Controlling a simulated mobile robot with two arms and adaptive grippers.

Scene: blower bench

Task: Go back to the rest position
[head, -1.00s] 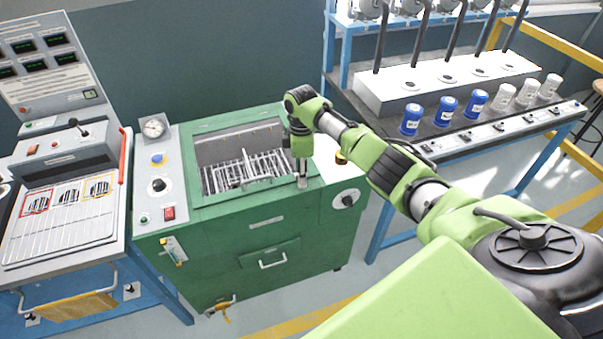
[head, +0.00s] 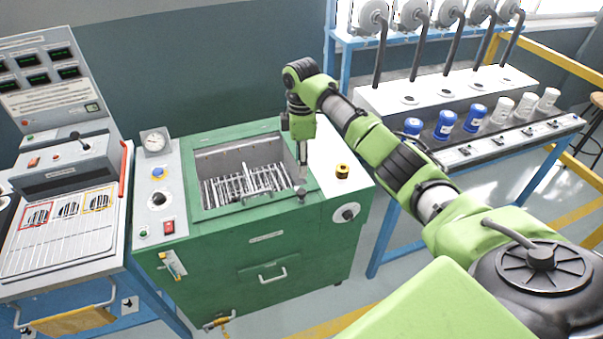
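My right arm reaches in from the right, and its gripper (head: 301,187) points down at the right rim of the green machine's open basin (head: 212,208). Its fingertips are small and dark, so I cannot tell whether they are open or shut, or whether they touch the rim. A wire rack (head: 245,183) sits inside the basin, to the left of the gripper. I see nothing clearly held. My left gripper is out of view.
A black and yellow knob (head: 342,171) stands on the machine's white top, right of the gripper. The left bench holds a control panel (head: 50,75). The right bench carries blue bottles (head: 445,124) and white bottles (head: 502,110). Open air lies above the basin.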

